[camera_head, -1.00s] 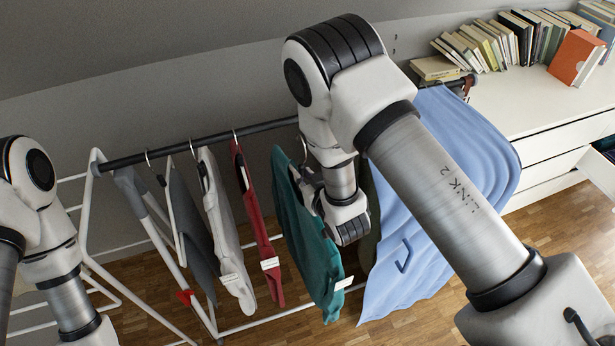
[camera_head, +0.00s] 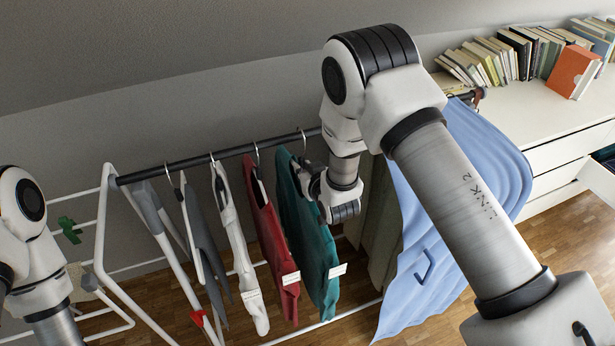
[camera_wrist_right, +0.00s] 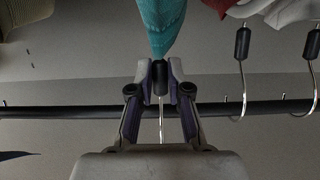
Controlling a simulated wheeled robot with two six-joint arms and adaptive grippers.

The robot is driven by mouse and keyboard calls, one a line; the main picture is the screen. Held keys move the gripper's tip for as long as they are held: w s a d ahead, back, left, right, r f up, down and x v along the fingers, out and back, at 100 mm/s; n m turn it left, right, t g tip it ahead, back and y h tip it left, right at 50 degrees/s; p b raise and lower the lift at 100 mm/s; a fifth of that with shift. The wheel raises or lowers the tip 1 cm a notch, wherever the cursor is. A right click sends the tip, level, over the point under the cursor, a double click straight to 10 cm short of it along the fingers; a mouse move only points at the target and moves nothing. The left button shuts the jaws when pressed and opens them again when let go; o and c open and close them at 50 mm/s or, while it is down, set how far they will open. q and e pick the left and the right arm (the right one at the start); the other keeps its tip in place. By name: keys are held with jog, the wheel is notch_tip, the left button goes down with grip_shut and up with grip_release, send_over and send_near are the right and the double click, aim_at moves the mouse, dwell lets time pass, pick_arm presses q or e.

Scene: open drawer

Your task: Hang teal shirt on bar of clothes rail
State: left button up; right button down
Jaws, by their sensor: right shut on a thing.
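The teal shirt (camera_head: 312,245) hangs upright beneath the bar (camera_head: 225,153) of the clothes rail, just right of a red garment. It also shows at the top of the right wrist view (camera_wrist_right: 162,22). My right gripper (camera_head: 310,182) is shut on the black neck of its hanger (camera_wrist_right: 160,77). The hanger's metal hook (camera_head: 303,140) shows at the bar in the head view. In the right wrist view the hook crosses the bar (camera_wrist_right: 60,112); I cannot tell whether it rests on it. My left arm enters at the left; its gripper is out of frame.
Red (camera_head: 268,230), white (camera_head: 238,250) and grey (camera_head: 203,240) garments hang to the left on the bar. A dark garment (camera_head: 380,225) and a large blue cloth (camera_head: 450,200) hang to the right. A white dresser (camera_head: 540,115) with books stands at the right.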

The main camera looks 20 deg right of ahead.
jog(key=w, duration=0.3)
jog(key=shift+w+a+b, duration=0.2)
jog(key=shift+w+b, duration=0.05)
jog(key=shift+b, duration=0.05)
jog(key=shift+w+f+b, duration=0.15)
jog(key=shift+f+b, duration=0.15)
jog(key=shift+f, duration=0.05)
jog(key=shift+f+b, duration=0.7)
jog(key=shift+f, duration=0.3)
jog(key=c, duration=1)
grip_release()
jog(key=shift+c, duration=0.2)
